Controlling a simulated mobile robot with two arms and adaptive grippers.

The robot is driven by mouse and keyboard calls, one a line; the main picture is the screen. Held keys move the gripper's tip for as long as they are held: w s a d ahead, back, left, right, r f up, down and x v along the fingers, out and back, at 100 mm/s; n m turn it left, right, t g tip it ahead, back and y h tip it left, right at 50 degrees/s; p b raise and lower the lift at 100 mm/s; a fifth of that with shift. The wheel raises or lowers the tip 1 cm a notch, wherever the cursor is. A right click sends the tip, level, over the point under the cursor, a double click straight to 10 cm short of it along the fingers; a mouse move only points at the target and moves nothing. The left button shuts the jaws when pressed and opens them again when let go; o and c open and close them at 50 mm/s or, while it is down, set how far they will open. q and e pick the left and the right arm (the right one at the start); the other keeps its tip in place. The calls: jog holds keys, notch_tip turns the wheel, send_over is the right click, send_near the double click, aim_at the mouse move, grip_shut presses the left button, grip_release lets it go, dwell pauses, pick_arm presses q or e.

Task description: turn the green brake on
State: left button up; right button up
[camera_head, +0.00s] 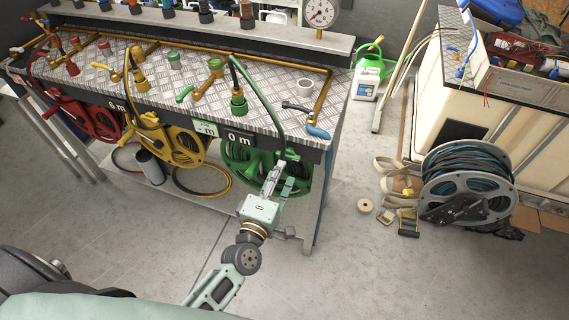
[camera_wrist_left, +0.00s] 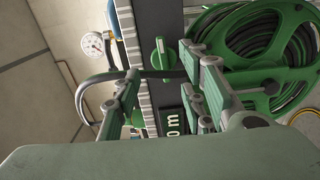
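The green hose reel (camera_head: 240,160) hangs under the front edge of the bench, below the "0 m" label. It also shows in the left wrist view (camera_wrist_left: 262,35), with dark hose wound on it. In that view a green knob with a white mark (camera_wrist_left: 160,52) sits on the black front strip, near the "0 m" label (camera_wrist_left: 175,121). My left gripper (camera_head: 278,178) is in front of the green reel. In the wrist view its fingers (camera_wrist_left: 165,88) are spread apart with nothing held. The knob appears beyond the gap between the fingertips, apart from them. My right gripper is not in view.
A yellow reel (camera_head: 180,145) and a red reel (camera_head: 95,120) hang to the left. A green hose (camera_head: 265,105) arches over the bench edge. A blue-handled valve (camera_head: 317,132) is at the bench's right end.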

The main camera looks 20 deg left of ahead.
pick_arm(q)
jog(key=s, duration=0.6)
jog(key=shift+s, duration=0.2)
jog(key=s+f+m+g, duration=0.3)
jog(key=s+f+m, duration=0.1)
jog(key=f, duration=0.7)
jog(key=s+f+m+g+h, duration=0.1)
jog(key=s+f+m+g, duration=0.3)
jog(key=f, duration=0.6)
jog(key=s+f+m+g, duration=0.2)
jog(key=s+f+m, duration=0.25)
jog(key=f, duration=0.65)
jog(key=s+a+f+m+g, duration=0.2)
jog(key=s+f, duration=0.2)
jog(key=s, duration=0.4)
jog(key=s+a+f+m+g+y, duration=0.1)
jog(key=s+a+f+m+g, duration=0.1)
jog(key=s+f, duration=0.3)
jog(key=s+a+f+m+g, duration=0.2)
jog(key=s+f+m+g, duration=0.1)
jog(key=s, duration=0.9)
notch_tip(320, 180, down, 2)
jog(key=shift+s+a+g+y, duration=0.2)
jog(key=shift+s+g+y, duration=0.1)
jog(key=shift+s+g, duration=0.15)
